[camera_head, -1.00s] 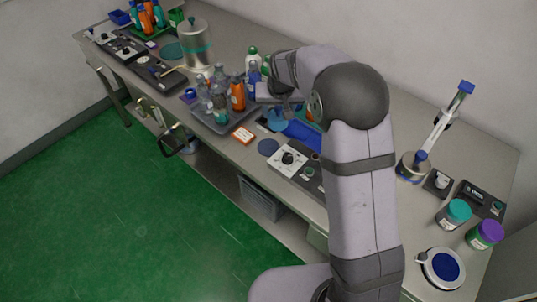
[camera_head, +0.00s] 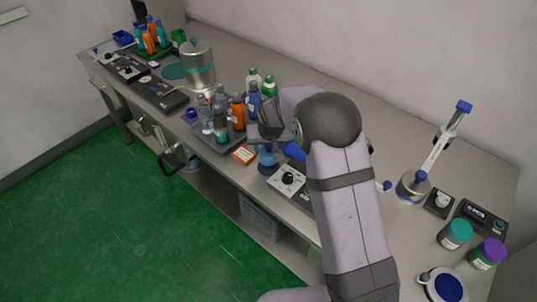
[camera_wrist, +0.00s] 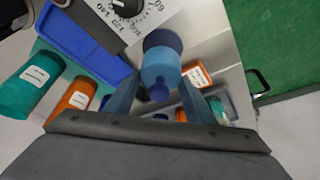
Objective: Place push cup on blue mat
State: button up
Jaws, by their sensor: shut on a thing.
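The push cup (camera_wrist: 160,68) is light blue with a dark blue knob at its near end in the wrist view. My gripper (camera_wrist: 158,94) is shut on it, one finger on each side. In the head view the cup (camera_head: 267,158) shows below my gripper (camera_head: 266,140), near the table's front edge. The round dark blue mat (camera_wrist: 162,39) peeks out from behind the cup in the wrist view. In the head view the cup covers most of the mat's spot. I cannot tell whether the cup touches the mat.
A dial box (camera_head: 288,178) stands close beside the cup. An orange-and-white label card (camera_head: 243,154) lies on the other side, by a grey tray of bottles (camera_head: 224,145). A blue tray (camera_wrist: 85,42) and teal and orange bottles lie near my gripper in the wrist view.

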aim_at(269, 153)
jog(key=shift+f+p, duration=0.5)
jog(key=shift+f, duration=1.35)
jog(key=shift+f, duration=0.15)
jog(key=o, duration=1.1)
jog(key=shift+s+r, duration=0.1)
jog(key=shift+r, duration=0.45)
jog(key=b+v, duration=0.2)
jog(key=v, duration=0.9)
jog(key=shift+s+d, duration=0.15)
jog(key=shift+s, duration=0.1)
